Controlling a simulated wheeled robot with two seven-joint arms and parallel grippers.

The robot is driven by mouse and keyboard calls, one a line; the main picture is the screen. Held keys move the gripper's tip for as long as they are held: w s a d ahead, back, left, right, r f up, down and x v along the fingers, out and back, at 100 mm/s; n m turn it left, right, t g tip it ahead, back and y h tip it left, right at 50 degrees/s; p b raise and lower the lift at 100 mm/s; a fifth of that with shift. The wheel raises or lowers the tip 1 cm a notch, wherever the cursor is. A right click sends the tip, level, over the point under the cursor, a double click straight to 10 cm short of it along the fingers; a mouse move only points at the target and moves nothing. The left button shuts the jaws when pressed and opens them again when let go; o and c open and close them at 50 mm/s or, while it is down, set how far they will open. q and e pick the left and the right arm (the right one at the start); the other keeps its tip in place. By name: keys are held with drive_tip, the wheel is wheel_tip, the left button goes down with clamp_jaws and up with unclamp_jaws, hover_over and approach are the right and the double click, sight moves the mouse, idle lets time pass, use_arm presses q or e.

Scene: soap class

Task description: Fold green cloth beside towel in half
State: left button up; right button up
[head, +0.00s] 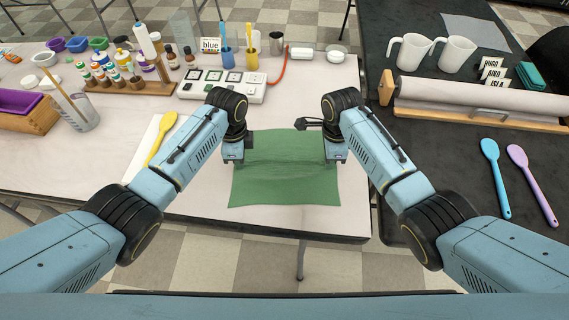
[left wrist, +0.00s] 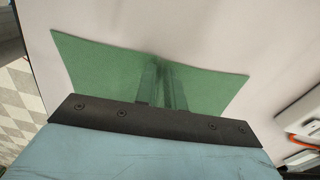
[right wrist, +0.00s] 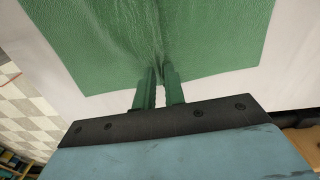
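The green cloth (head: 285,180) lies spread near the front edge of the light table, with creases across its middle. It also fills part of the left wrist view (left wrist: 105,75) and the right wrist view (right wrist: 80,45). My left gripper (left wrist: 162,80) is at the cloth's left side, its fingers close together with the cloth bunched between them. My right gripper (right wrist: 158,85) is at the right side, its fingers close together at the cloth's edge, with wrinkles running from them. In the head view the wrists hide both fingertips. I cannot tell which item is the towel.
A yellow spoon (head: 160,140) lies on a white sheet to the left. A power strip (head: 222,87) and cups stand behind the cloth. The dark table at right holds a paper roll (head: 470,95), a folded teal cloth (head: 531,75), a grey cloth (head: 474,30) and blue spoon (head: 496,175).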

use_arm(q)
clamp_jaws()
use_arm(e)
clamp_jaws()
